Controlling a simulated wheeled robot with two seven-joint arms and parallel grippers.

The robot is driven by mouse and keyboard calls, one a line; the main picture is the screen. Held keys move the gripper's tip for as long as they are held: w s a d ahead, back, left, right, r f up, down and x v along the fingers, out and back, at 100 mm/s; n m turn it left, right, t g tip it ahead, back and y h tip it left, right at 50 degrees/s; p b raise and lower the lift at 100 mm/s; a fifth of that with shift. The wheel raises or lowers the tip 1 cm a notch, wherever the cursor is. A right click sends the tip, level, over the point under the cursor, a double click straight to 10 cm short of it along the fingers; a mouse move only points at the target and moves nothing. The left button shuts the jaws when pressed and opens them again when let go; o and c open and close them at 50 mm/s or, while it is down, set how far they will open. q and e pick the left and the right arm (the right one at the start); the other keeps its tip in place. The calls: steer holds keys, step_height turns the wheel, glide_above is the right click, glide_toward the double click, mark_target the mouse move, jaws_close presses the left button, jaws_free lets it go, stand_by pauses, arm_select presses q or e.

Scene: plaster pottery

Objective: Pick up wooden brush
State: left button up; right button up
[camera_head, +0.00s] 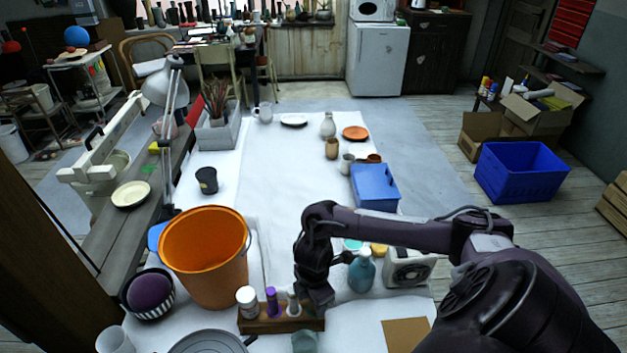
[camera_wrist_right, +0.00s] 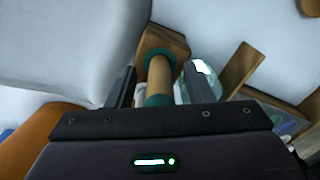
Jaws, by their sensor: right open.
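In the right wrist view, a round wooden handle with dark teal bands (camera_wrist_right: 159,76) stands between my fingers; I take it to be the wooden brush. My right gripper (camera_wrist_right: 156,88) is open, with one finger on each side of the handle and a gap visible on the left. In the head view my right gripper (camera_head: 318,296) points down at the right end of a wooden rack (camera_head: 262,325). The gripper and arm hide the brush there. My left gripper is not in view.
The rack holds a white jar (camera_head: 248,300), a purple-capped bottle (camera_head: 272,301) and a white-tipped bottle (camera_head: 293,305). An orange bucket (camera_head: 205,265) stands to the left. A teal bottle (camera_head: 362,271) stands close on the right. The white sheet (camera_head: 285,190) is mostly clear further back.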

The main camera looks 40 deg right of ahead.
jaws_close()
stand_by(0.3)
steer(key=shift+r, duration=0.45)
step_height(320, 180, up, 6)
steer(key=shift+w+r+p, duration=0.1)
steer(key=shift+r+p, duration=0.1)
steer(key=shift+p, duration=0.55)
step_height(320, 180, up, 13)
steer(key=p, duration=0.6)
steer(key=shift+p, duration=0.3)
steer(key=shift+f, duration=0.15)
